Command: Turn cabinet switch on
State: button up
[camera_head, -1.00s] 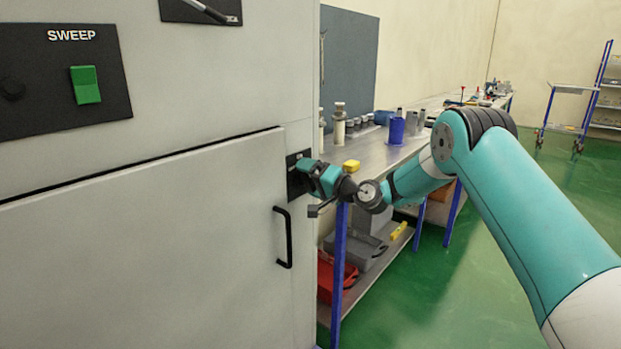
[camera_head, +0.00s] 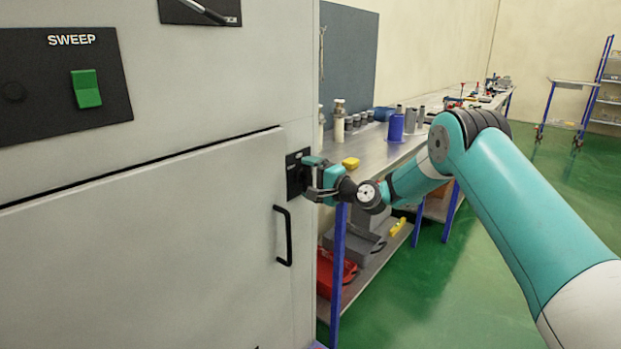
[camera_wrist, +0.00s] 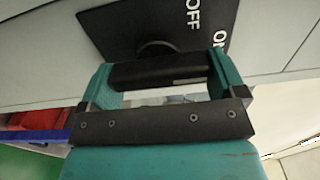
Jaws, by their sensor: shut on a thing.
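The cabinet switch is a black rotary knob (camera_wrist: 158,74) on a dark plate (camera_wrist: 125,28) marked OFF and ON. In the wrist view the knob lies nearly level, with a faint pale mark near its right end, on the side of the ON label (camera_wrist: 219,42). My gripper (camera_wrist: 168,76) is shut on the knob, one teal finger at each end. In the head view my gripper (camera_head: 308,177) reaches the plate (camera_head: 293,172) at the cabinet's right edge and hides most of the knob.
The grey cabinet (camera_head: 150,230) fills the left, with a black door handle (camera_head: 284,236) below the switch. A SWEEP panel (camera_head: 50,110) with a green rocker (camera_head: 86,88) is at upper left. A workbench (camera_head: 375,152) stands behind my gripper. Green floor (camera_head: 440,290) is open at right.

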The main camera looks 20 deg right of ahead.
jog(key=shift+d, duration=0.1)
jog(key=o, duration=0.6)
jog(key=shift+o, duration=0.2)
jog(key=b+v, duration=0.3)
jog(key=v, duration=1.4)
jog(key=shift+s+d+b, duration=0.15)
jog(key=shift+b, duration=0.2)
